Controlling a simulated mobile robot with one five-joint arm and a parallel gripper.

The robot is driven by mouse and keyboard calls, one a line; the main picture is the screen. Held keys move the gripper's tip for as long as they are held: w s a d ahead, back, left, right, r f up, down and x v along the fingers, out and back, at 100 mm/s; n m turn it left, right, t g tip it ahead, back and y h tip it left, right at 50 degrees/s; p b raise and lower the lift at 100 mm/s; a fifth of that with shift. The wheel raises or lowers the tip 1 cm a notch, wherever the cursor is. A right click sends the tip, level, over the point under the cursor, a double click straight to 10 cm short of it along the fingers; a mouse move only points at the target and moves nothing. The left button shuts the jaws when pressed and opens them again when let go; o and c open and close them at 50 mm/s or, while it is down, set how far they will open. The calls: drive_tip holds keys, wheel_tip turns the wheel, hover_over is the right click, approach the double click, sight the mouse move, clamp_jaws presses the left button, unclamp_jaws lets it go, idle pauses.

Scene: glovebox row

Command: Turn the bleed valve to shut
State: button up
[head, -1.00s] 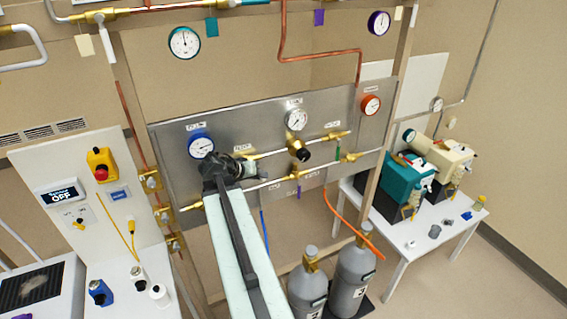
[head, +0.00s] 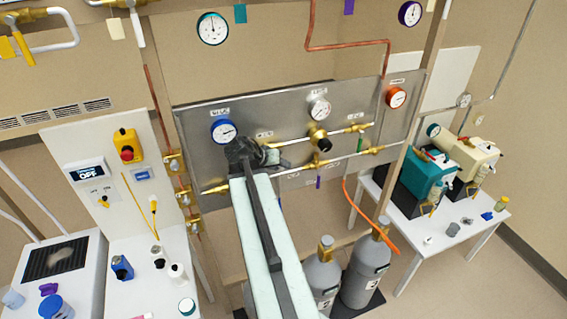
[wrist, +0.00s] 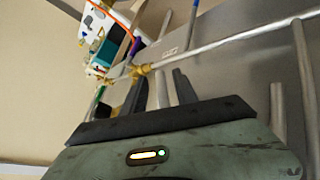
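The steel valve panel (head: 196,155) fills the middle of the head view. It carries white pipes with brass valves, including a brass valve with a black knob (head: 320,141) and a lower pipe with a brass fitting (head: 375,150). The labels are too small to read, so I cannot tell which valve is the bleed valve or how it is set. My gripper (head: 246,155) is in front of the panel's left part, below the blue gauge, and hides the pipes behind it. In the wrist view its dark fingers (wrist: 158,95) stand apart, near a brass valve (wrist: 140,71). Contact cannot be told.
A blue gauge (head: 223,131), a white gauge (head: 319,110) and an orange gauge (head: 396,97) sit on the panel. Grey cylinders (head: 366,272) stand below it. A table with pumps (head: 425,175) is at right, a control board (head: 84,150) at left.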

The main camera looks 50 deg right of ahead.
drive_tip(key=shift+r, duration=0.1)
drive_tip(key=p+v, duration=0.5)
drive_tip(key=v, duration=0.2)
drive_tip(key=shift+a, duration=0.3)
